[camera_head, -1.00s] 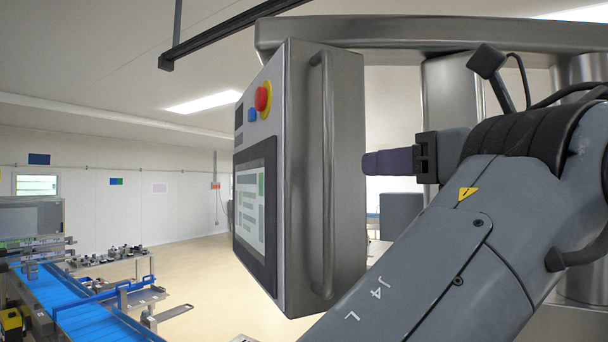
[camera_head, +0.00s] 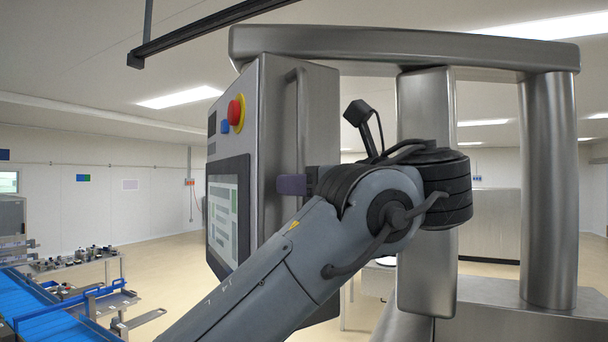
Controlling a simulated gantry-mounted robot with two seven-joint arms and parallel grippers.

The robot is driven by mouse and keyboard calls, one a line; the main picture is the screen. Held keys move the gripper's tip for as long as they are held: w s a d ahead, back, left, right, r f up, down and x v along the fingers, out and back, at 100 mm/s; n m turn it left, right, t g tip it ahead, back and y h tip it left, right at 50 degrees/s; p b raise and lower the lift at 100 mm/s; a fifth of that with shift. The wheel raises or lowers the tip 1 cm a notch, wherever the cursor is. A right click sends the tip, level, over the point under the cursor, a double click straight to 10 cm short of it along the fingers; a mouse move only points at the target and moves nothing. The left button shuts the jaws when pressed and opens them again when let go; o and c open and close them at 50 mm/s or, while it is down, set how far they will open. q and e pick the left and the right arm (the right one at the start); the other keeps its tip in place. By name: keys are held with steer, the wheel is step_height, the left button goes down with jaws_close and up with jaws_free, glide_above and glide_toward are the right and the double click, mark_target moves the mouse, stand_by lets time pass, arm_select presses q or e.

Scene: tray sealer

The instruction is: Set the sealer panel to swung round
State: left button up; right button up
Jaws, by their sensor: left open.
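The sealer panel (camera_head: 272,105) is a grey metal box hanging from a thick steel arm. Its left face carries a lit screen (camera_head: 224,205), a red knob on a yellow base (camera_head: 236,112) and a blue button (camera_head: 225,126). A vertical bar handle (camera_head: 301,118) runs down its near side; the lower part is hidden by my arm. My left gripper (camera_head: 292,185) is open, its purple fingertips at the handle. Only one finger shows clearly, so I cannot tell whether the handle lies between the fingers. My right gripper is out of view.
A steel overhead beam (camera_head: 400,45) and two steel columns (camera_head: 427,200) stand behind and right of the panel. A blue conveyor (camera_head: 55,325) and a bench with small parts (camera_head: 80,262) are at lower left. The floor between conveyor and panel is clear.

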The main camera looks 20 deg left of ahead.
arm_select(q)
steer(key=shift+a, duration=0.1)
jaws_close()
steer(key=shift+w, duration=0.1)
stand_by(0.4)
